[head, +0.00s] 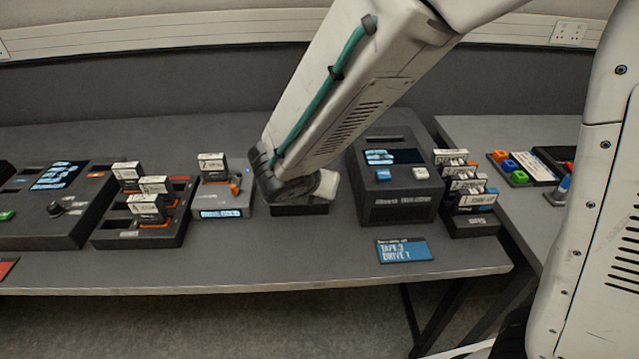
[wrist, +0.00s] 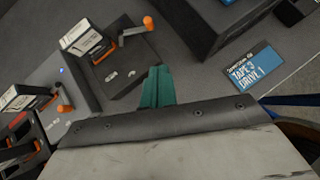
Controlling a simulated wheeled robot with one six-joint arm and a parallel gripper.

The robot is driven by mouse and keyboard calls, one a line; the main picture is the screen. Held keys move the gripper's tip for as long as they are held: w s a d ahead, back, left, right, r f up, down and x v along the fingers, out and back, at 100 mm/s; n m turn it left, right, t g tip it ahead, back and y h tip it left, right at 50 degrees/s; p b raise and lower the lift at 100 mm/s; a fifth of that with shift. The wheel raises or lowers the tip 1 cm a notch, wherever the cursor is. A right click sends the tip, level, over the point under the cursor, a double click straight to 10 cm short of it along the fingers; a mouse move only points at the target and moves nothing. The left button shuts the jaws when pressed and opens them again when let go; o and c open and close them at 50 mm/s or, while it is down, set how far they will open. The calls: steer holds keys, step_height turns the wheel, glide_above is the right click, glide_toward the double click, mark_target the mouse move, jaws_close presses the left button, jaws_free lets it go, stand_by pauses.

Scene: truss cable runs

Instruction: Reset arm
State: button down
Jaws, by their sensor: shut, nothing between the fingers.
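My gripper (wrist: 158,86) shows in the wrist view as teal fingers, shut and empty, over the dark dock (wrist: 125,78). A white-labelled cartridge (wrist: 88,41) stands at that dock beside an orange lever (wrist: 136,29). The blue card (wrist: 252,70) reads "TAPE 3 DRIVE 1"; it also shows near the table's front edge in the head view (head: 404,250). In the head view my arm reaches down over the dark dock (head: 299,210) and hides my fingers and the dock's cartridge.
Left of my arm stand a grey drive (head: 220,200) with a cartridge, a black rack (head: 140,235) of cartridges and a console (head: 45,215). Right are a black unit (head: 398,195) and another cartridge rack (head: 470,223). The front table strip (head: 300,265) is mostly clear.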

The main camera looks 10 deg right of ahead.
steer(key=s+d+r+m+g+y, duration=0.1)
steer(key=s+d+r+m, duration=0.3)
steer(key=s+m, duration=0.4)
steer(key=s+d+r+m+g+y, duration=0.2)
steer(key=s+d+r+m, duration=0.3)
steer(key=m, duration=0.6)
steer(key=s+d+r+m+g+y, duration=0.2)
steer(key=s+d+r+m+g, duration=0.1)
steer(key=s+d+m, duration=0.4)
steer(key=s+r+m, duration=0.1)
steer(key=s+m, duration=0.2)
steer(key=s, duration=0.1)
steer(key=shift+s+d+r, duration=0.25)
steer(key=shift+s+r, duration=0.1)
